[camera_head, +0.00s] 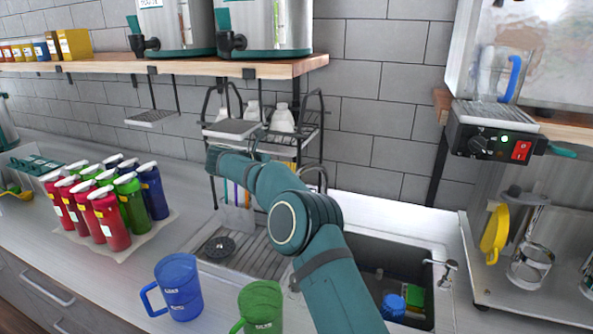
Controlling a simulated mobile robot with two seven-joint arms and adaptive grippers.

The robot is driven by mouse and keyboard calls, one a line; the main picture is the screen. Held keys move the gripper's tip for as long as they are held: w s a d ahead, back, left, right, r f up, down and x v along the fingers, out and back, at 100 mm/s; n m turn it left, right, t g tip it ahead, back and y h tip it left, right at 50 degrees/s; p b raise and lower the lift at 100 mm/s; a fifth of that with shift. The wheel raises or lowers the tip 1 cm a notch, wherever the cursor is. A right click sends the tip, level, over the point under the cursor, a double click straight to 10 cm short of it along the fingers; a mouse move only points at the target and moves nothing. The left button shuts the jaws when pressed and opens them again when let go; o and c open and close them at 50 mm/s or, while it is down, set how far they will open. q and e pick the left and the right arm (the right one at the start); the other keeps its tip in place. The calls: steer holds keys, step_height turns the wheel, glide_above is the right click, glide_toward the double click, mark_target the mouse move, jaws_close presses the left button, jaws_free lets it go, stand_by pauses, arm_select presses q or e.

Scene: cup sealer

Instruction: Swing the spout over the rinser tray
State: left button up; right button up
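The rinser tray (262,262) is a grooved metal drain surface left of the sink, with a round black rinser (220,247) set in it. A small silver tap (447,272) stands at the sink's right edge, its short spout pointing left. A thin grey arch (317,168) shows behind my arm; I cannot tell if it is a spout or part of the rack. One teal arm, apparently my right, rises from the bottom and bends left over the sink and tray. Its far end is by the wire rack, and no fingers show. My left gripper is out of view.
A blue mug (179,287) and a green mug (261,306) stand on the front counter. Several red, green and blue bottles (108,220) stand at left. The sink (385,262) holds blue and green items. A wire rack (300,135) stands behind my arm, below the shelf (190,68).

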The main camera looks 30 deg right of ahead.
steer(key=shift+v, duration=2.15)
steer(key=shift+c, duration=0.3)
